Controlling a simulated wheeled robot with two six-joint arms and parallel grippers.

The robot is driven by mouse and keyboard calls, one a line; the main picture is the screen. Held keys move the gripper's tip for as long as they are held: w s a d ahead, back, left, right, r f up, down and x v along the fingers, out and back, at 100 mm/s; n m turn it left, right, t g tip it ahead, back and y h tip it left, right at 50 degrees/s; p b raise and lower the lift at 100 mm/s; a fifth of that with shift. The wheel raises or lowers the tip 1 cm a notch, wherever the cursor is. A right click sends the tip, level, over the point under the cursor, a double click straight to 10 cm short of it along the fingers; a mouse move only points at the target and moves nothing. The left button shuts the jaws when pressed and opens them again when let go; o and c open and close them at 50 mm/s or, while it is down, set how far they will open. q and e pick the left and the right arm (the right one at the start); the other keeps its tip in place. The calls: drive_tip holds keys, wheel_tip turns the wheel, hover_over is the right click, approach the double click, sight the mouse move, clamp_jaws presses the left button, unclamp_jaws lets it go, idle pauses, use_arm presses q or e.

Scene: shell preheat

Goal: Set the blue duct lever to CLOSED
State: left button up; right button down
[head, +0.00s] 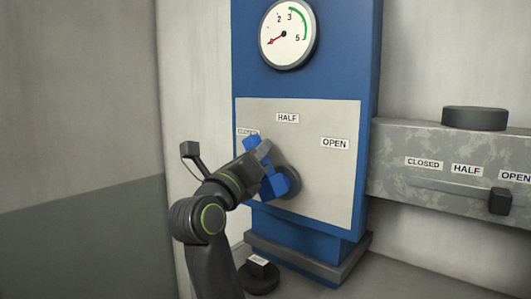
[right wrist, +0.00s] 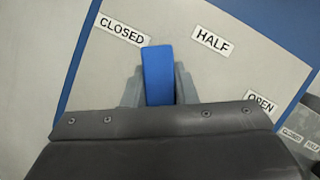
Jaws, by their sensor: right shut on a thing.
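The blue duct lever (head: 251,143) is mounted on a pale plate (head: 325,185) on a blue column. It slants up and left from its hub, and its tip is by the right end of the partly covered CLOSED label (head: 246,132). My right gripper (head: 262,158) is shut on the lever; the arm hides part of the plate. In the right wrist view the lever (right wrist: 158,75) sits between both fingers, its tip beside the CLOSED label (right wrist: 122,29) and left of the HALF label (right wrist: 210,41). My left gripper is not in view.
A round gauge (head: 287,34) is above the plate. At right, a grey metal box (head: 400,140) has its own CLOSED, HALF and OPEN labels, a black slider knob (head: 500,201) and a dark disc (head: 475,118) on top. A dark round object (head: 258,277) stands near the column's base.

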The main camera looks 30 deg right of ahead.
drive_tip(key=shift+w+a+f+n+y, duration=0.1)
drive_tip(key=shift+w+f+n+y, duration=0.1)
drive_tip(key=shift+n, duration=0.3)
drive_tip(key=shift+w+f+n+y, duration=0.1)
drive_tip(key=shift+w+n, duration=0.05)
drive_tip(key=shift+n, duration=0.35)
drive_tip(key=shift+w+a+f+n, duration=0.1)
drive_tip(key=shift+w+f+n, duration=0.1)
drive_tip(key=shift+n, duration=0.4)
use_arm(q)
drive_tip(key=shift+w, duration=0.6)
use_arm(e)
drive_tip(key=shift+w+f+n+t+y, duration=0.15)
drive_tip(key=shift+n+t+y, duration=0.15)
drive_tip(key=shift+n+y, duration=0.1)
drive_tip(key=c, duration=1.2)
unclamp_jaws()
drive_tip(key=shift+o, duration=0.2)
use_arm(q)
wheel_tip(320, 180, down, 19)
drive_tip(key=b, duration=1.8)
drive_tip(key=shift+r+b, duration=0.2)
drive_tip(key=shift+b, duration=0.15)
use_arm(e)
drive_tip(key=v, duration=1.7)
